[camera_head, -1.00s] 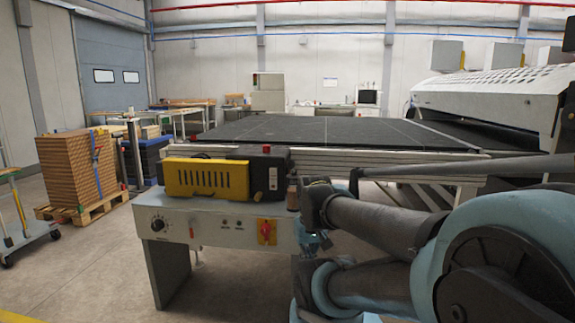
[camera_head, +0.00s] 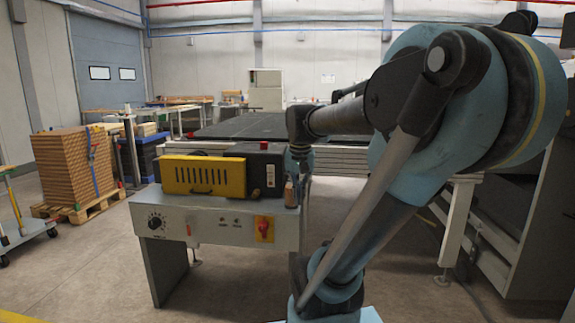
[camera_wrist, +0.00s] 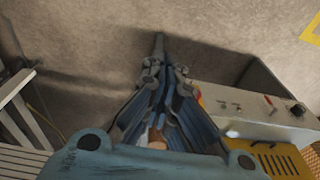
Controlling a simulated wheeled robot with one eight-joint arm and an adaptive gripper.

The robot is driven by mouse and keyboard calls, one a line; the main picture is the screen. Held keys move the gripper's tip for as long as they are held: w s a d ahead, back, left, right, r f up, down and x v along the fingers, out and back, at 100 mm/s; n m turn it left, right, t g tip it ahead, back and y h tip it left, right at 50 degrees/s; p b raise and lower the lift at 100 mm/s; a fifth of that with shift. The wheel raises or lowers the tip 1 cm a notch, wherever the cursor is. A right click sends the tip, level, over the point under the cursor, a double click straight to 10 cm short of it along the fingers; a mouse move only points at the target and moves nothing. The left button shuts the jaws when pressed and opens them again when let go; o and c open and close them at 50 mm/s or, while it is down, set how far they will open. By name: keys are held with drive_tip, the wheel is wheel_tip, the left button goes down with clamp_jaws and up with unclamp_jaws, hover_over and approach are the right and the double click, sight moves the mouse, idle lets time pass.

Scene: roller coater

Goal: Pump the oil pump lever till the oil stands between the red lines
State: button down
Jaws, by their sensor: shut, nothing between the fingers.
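My gripper (camera_wrist: 165,78) points down over the floor in the wrist view, its blue-grey fingers close together with nothing seen held. In the head view, its small visible blue part (camera_head: 299,160) is at the right end of the control cabinet, under my dark wrist. A small brownish cylinder (camera_head: 290,194) stands at the cabinet's right edge, close to my gripper; I cannot tell whether it is the oil pump. A thin dark rod (camera_wrist: 158,44) shows beyond the fingertips; I cannot tell whether it is the lever. The oil level and red lines cannot be made out.
The grey control cabinet (camera_head: 206,232) carries a yellow slotted cover (camera_head: 204,176), a black box (camera_head: 262,168) and a red switch (camera_head: 264,229). A conveyor (camera_head: 235,126) lies behind it. Stacked brown boards (camera_head: 75,168) stand left. Floor in front of the cabinet is clear.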

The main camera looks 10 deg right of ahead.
drive_tip(key=w+r+m, duration=0.2)
drive_tip(key=w+r, duration=0.2)
drive_tip(key=w, duration=0.3)
drive_tip(key=w+r+m, duration=0.2)
drive_tip(key=w+r, duration=0.3)
drive_tip(key=w, duration=0.3)
drive_tip(key=w+r+m, duration=0.2)
drive_tip(key=w+r, duration=0.3)
drive_tip(key=w, duration=0.3)
drive_tip(key=shift+a+r+g+h, duration=0.2)
drive_tip(key=shift+r+g+h, duration=0.1)
drive_tip(key=shift+g, duration=0.1)
drive_tip(key=shift+f, duration=0.1)
drive_tip(key=shift+w+d+f, duration=0.1)
drive_tip(key=shift+d+f, duration=0.05)
drive_tip(key=shift+f, duration=1.55)
drive_tip(key=shift+w+d+f, duration=0.1)
drive_tip(key=shift+d+f, duration=0.05)
drive_tip(key=shift+f, duration=1.65)
drive_tip(key=shift+f, duration=2.15)
